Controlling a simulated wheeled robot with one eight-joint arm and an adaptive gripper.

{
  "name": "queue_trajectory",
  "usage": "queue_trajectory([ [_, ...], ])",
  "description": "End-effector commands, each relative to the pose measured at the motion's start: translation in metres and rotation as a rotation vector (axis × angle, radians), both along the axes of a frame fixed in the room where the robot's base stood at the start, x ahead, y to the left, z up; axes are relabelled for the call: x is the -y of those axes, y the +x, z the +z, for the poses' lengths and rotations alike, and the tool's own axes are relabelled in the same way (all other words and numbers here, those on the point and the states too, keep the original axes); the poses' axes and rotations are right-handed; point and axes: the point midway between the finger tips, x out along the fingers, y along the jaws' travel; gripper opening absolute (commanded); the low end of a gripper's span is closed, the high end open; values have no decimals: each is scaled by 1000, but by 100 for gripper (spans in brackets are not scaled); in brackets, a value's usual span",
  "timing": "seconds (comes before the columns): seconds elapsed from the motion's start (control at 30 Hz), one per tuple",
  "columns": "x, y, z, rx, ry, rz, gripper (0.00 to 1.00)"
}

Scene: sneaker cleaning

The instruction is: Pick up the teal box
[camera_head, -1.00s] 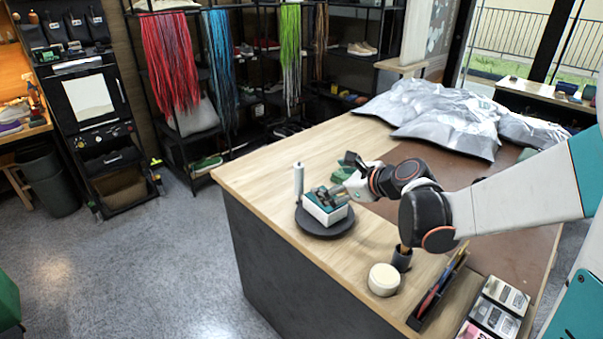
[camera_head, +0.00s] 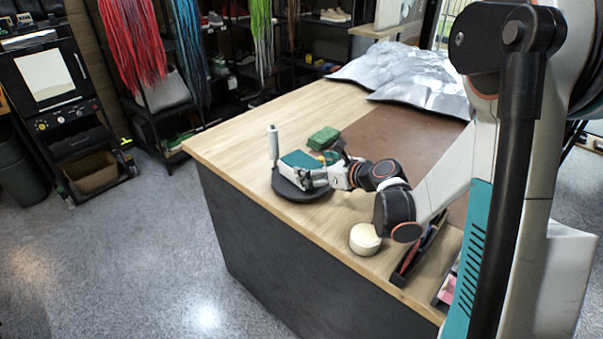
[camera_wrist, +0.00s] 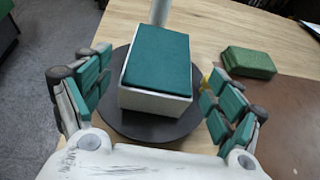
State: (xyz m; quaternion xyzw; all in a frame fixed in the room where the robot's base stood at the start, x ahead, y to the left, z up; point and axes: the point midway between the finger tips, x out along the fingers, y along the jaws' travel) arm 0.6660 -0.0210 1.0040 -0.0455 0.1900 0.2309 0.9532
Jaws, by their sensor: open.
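The teal box (camera_wrist: 157,63) has a teal top and white sides and sits on a round black stand in the wrist view. It also shows in the head view (camera_head: 298,160), partly covered by my gripper. My gripper (camera_wrist: 158,92) is open, with one teal-padded finger to the left of the box and one to the right. Gaps show between both fingers and the box in the wrist view. My gripper (camera_head: 316,178) is low over the near side of the stand in the head view.
The round black stand (camera_head: 288,190) has an upright pale post (camera_head: 273,147) at its far left. A green block (camera_head: 323,138) lies behind on the wooden table (camera_head: 240,130). A round cream item (camera_head: 364,240) and a dark pen tray (camera_head: 418,250) are nearer.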

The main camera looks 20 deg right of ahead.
Motion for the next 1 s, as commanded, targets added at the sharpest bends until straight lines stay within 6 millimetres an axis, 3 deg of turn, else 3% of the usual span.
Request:
queue_trajectory([
  [0.17, -5, 9, -5, 0, 0, 1, 86],
  [0.5, -26, 49, -24, 0, 0, 1, 86],
  [0.73, -26, 52, -23, 0, 0, -1, 86],
  [0.77, -26, 52, -23, 0, 0, -1, 84],
  [1.0, -26, 52, -23, 1, -1, -1, 32],
])
